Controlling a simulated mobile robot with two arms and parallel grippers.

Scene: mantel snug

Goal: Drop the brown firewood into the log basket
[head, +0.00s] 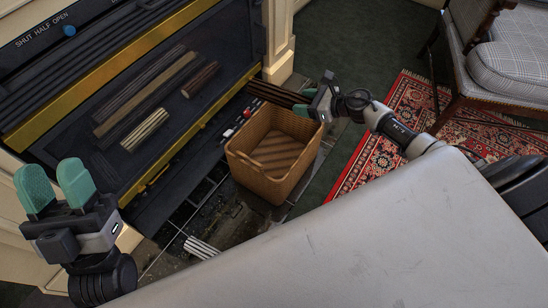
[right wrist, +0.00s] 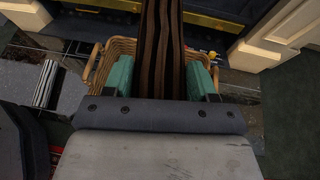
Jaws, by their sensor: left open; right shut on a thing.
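The brown firewood (head: 275,94) is a dark, ridged bundle of sticks. My right gripper (head: 308,102) is shut on one end of it and holds it over the far rim of the log basket. In the right wrist view the firewood (right wrist: 160,50) runs straight out between the two green fingers (right wrist: 160,78). The log basket (head: 262,182) is wicker, stands on the dark tiles, and its visible inside is empty. The basket's rim (right wrist: 100,62) shows behind the firewood in the right wrist view. My left gripper (head: 56,188) is open and empty at the left, away from the basket.
A fireplace with a yellow-edged frame (head: 75,95) holds several logs, including a pale one (head: 145,130). A pale striped bundle (head: 200,247) lies on the tiles left of the basket. A patterned rug (head: 365,168) and a chair (head: 510,65) are at the right.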

